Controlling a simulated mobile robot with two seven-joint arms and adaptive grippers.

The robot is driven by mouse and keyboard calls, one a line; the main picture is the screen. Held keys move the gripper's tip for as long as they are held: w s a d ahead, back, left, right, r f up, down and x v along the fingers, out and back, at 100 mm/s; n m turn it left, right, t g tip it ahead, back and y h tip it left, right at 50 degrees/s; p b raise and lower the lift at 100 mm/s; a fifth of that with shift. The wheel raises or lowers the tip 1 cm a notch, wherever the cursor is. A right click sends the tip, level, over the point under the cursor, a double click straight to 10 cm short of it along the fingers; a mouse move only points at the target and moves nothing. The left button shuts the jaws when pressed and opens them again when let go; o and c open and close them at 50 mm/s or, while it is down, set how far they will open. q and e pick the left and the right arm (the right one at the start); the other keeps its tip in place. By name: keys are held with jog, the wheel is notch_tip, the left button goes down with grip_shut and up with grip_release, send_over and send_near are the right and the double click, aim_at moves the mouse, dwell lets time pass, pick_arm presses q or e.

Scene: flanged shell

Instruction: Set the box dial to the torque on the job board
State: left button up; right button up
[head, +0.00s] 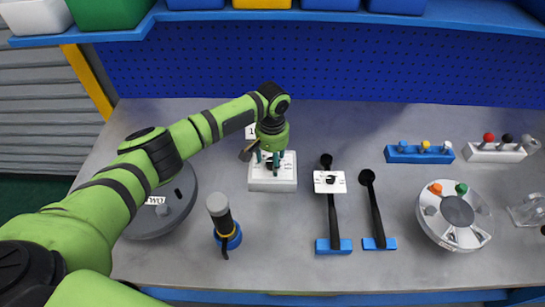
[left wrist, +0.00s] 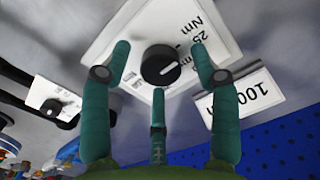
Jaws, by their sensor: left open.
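The white dial box (head: 284,182) stands on the bench under my left gripper (head: 268,158). In the left wrist view the box's white face (left wrist: 140,35) carries a round black dial (left wrist: 160,65) with a pale pointer mark. Printing by the dial reads "25" and "Nm"; other marks are partly hidden. My left gripper (left wrist: 158,85) is open, its three teal fingers spread around the dial; contact cannot be told. A white card (left wrist: 262,88) reading "100" stands behind the box. No job board can be made out for sure. My right gripper does not show.
Right of the box are two black-handled wrenches (head: 334,215) (head: 377,212) in blue holders, one with a white dial plate. A grey flanged disc (head: 175,215) and an upright tool (head: 222,215) stand left. A round flanged shell (head: 455,218) sits right. Front-centre bench is clear.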

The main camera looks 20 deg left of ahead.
pick_arm(q)
jog(key=shift+f, duration=0.25)
jog(key=c, duration=1.1)
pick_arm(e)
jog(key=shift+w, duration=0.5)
